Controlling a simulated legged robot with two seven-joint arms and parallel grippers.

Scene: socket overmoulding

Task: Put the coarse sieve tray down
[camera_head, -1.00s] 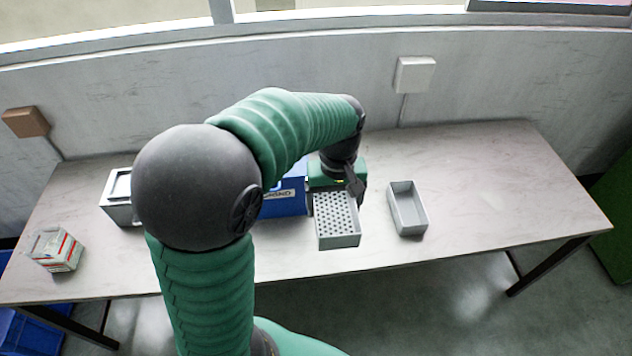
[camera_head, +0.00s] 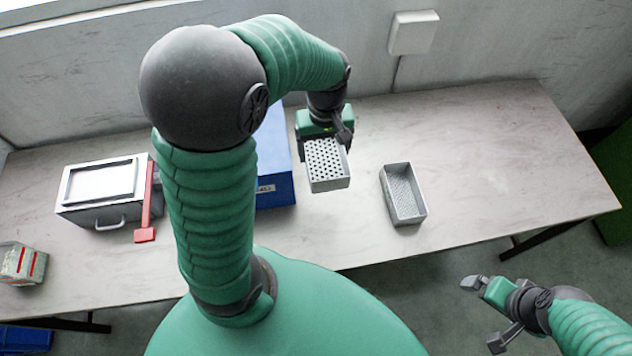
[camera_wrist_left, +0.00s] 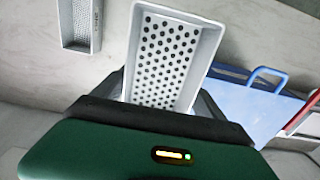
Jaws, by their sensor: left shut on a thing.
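The coarse sieve tray (camera_head: 327,172) is a grey box with a floor of large round holes. My left gripper (camera_head: 328,143) is shut on its far end, left of the other grey tray. In the left wrist view the coarse sieve tray (camera_wrist_left: 168,55) fills the middle, with dark fingers at its near end. I cannot tell whether its underside touches the table. My right gripper (camera_head: 487,312) is open and empty, off the table's front edge at the lower right.
A grey tray with a finer mesh floor (camera_head: 403,193) stands on the table (camera_head: 490,160). A blue box (camera_head: 275,190) is left of the coarse tray. A grey case (camera_head: 104,190) with a red bar (camera_head: 147,200) stands further left. The table's right part is clear.

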